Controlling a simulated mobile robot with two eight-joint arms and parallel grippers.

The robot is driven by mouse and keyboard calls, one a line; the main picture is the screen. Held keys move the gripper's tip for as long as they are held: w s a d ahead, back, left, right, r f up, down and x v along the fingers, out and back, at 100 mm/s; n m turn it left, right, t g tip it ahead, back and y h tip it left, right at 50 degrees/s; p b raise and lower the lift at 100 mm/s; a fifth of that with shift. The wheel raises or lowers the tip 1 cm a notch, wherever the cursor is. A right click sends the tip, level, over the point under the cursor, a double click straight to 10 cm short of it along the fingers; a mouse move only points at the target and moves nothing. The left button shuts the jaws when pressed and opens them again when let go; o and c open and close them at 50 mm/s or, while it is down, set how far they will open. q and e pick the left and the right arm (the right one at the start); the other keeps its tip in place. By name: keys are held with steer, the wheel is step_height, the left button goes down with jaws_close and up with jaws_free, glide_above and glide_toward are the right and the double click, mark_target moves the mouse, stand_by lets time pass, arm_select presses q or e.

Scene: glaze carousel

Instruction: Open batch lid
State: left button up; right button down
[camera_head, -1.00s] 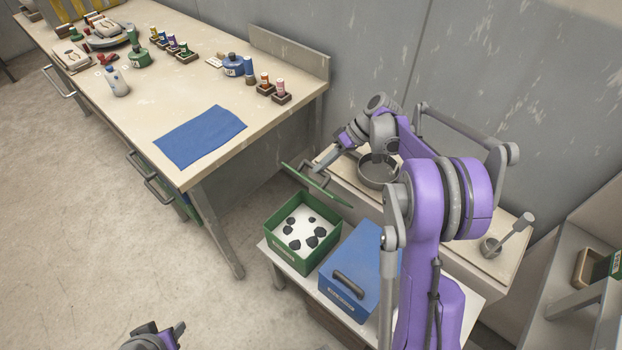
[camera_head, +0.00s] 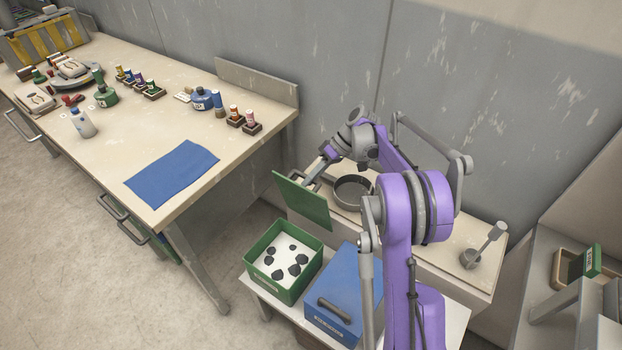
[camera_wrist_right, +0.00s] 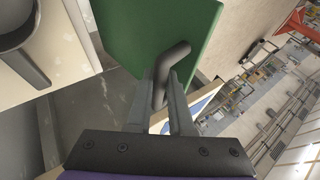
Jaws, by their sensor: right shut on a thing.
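The green batch box (camera_head: 283,287) stands open on a low white stand, with several dark lumps on a white surface inside. Its green lid (camera_head: 302,203) is off the box and held tilted steeply above and behind it. My right gripper (camera_head: 316,176) is behind the lid; its fingertips are partly hidden in the head view. In the right wrist view the gripper (camera_wrist_right: 163,105) is shut on the dark lid handle (camera_wrist_right: 168,68), with the green lid (camera_wrist_right: 150,30) just beyond. My left gripper is not in view.
A blue lidded box (camera_head: 335,290) stands right beside the green box. A round grey pan (camera_head: 352,192) sits on the bench behind. The large worktable (camera_head: 150,130) at left carries bottles, small pots and a blue cloth (camera_head: 172,174).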

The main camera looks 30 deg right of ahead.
steer(key=c, duration=1.1)
jaws_free()
steer(key=shift+f, duration=0.2)
steer(key=o, duration=0.3)
steer(key=shift+w+d, duration=0.1)
steer(key=shift+w, duration=0.05)
steer(key=shift+r, duration=0.1)
steer(key=v, duration=1)
steer(key=shift+d+r, duration=0.15)
steer(key=shift+r, duration=0.2)
